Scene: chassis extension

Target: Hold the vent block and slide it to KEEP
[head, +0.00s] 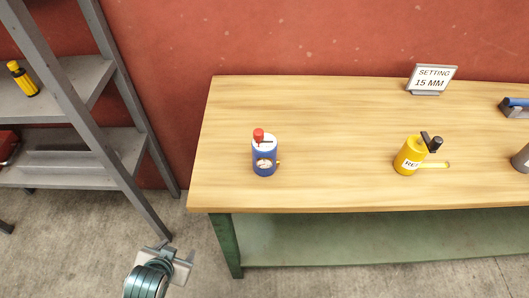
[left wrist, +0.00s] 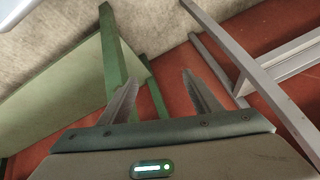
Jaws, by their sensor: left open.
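I cannot make out a vent block or a KEEP mark for certain. A blue cylinder (head: 264,158) with a white top, a red knob and a small dial stands upright on the wooden table (head: 330,110). A yellow cylinder (head: 408,157) with a partly readable label starting "RE" stands to its right, with black parts at its top and a yellow strip at its side. My left gripper (head: 170,252) is below and left of the table, over the floor. In the left wrist view the two fingers (left wrist: 157,80) are apart with nothing between them. My right gripper is not in view.
A sign (head: 432,78) reading "SETTING 15 MM" stands at the table's back. A blue-and-grey item (head: 515,107) and a grey object (head: 521,159) are cut off at the right edge. A grey shelf rack (head: 125,95) stands left. The table's middle is clear.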

